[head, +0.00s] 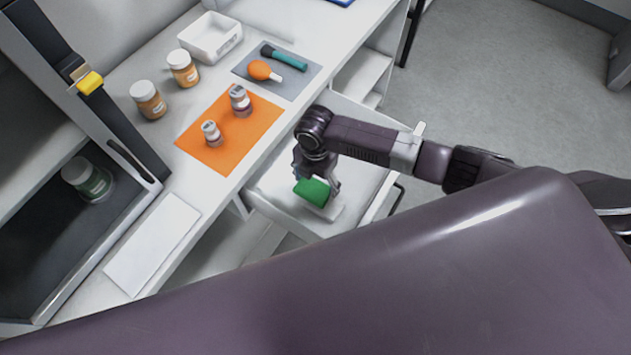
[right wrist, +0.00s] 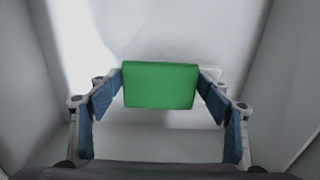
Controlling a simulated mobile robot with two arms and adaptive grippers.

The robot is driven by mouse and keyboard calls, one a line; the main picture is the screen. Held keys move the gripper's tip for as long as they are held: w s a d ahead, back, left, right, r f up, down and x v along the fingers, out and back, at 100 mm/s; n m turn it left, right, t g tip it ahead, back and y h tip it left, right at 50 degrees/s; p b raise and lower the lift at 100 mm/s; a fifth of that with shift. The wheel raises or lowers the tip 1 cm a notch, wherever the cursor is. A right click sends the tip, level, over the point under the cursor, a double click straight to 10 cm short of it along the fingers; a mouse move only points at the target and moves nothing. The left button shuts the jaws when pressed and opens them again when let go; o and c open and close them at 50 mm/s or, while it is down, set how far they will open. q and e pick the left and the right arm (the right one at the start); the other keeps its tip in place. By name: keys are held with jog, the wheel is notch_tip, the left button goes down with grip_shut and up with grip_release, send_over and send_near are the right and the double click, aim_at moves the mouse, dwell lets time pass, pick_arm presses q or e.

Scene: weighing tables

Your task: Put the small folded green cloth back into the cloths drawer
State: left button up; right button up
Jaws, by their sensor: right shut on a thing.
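The folded green cloth (head: 313,192) is between the fingers of my right gripper (head: 316,187), over the open drawer (head: 262,193) at the table's front. In the right wrist view the cloth (right wrist: 160,85) sits between both blue finger pads of the right gripper (right wrist: 160,92), which are shut on it. Pale drawer walls (right wrist: 275,85) rise on both sides. A white thing lies under or behind the cloth, mostly hidden. I cannot tell whether the cloth touches the drawer floor. My left gripper is not in view.
An orange mat (head: 190,142) with two small jars (head: 240,100) lies beside the drawer. Behind are a grey mat (head: 300,88) with an orange bulb (head: 260,70), a white tray (head: 205,52) and orange-labelled jars (head: 150,105). A dark cabinet (head: 50,235) stands at left.

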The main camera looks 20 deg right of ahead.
aim_at(316, 186)
jog(key=shift+f, duration=0.55)
jog(key=o, duration=1.1)
jog(key=shift+r, duration=0.35)
notch_tip(316, 186, up, 12)
jog(key=shift+r+b, duration=0.25)
jog(key=shift+b, duration=0.1)
